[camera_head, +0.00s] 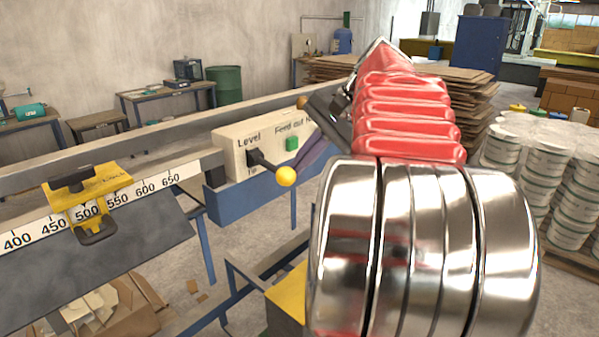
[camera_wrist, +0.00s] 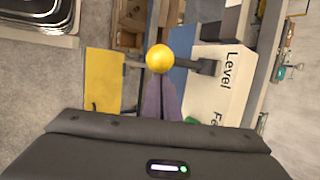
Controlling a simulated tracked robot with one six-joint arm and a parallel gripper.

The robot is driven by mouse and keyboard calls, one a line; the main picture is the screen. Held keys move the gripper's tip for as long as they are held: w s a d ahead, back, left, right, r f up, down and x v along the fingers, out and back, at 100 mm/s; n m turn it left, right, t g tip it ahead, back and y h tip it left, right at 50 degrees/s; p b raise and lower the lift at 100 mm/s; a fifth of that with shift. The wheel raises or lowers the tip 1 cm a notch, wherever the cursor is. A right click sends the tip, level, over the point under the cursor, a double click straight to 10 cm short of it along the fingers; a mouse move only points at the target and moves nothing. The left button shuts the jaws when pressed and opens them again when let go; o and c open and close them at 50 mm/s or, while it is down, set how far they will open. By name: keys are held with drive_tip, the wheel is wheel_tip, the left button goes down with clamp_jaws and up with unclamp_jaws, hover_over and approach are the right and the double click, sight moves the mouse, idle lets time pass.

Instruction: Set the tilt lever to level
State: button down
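The tilt lever has a black pivot and arm with a yellow ball knob (camera_head: 286,177). It sticks out from the cream control box (camera_head: 228,150), slanting down and right. The word "Level" is printed above the pivot, and a partly hidden label lies below it. My gripper (camera_head: 302,167) reaches in from the right with its purple fingers just beside the knob. In the wrist view the knob (camera_wrist: 159,58) sits right at the tips of the fingers (camera_wrist: 161,78), which lie together with only a thin dark line between them. Whether they touch the knob is unclear.
A green button (camera_head: 292,143) is on the box, near the fingers. A ruler rail with a yellow sliding stop (camera_head: 88,195) runs to the left. Stacked cardboard stands behind my arm, and white tubs (camera_head: 545,160) at the right. A yellow-topped stand (camera_head: 290,295) is below.

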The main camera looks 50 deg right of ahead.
drive_tip(key=shift+w+r, duration=0.25)
drive_tip(key=shift+r, duration=0.5)
drive_tip(key=shift+w+r, duration=0.25)
drive_tip(key=shift+r, duration=0.55)
drive_tip(key=shift+w+r, duration=0.25)
drive_tip(key=shift+r, duration=0.7)
drive_tip(key=shift+r, duration=0.6)
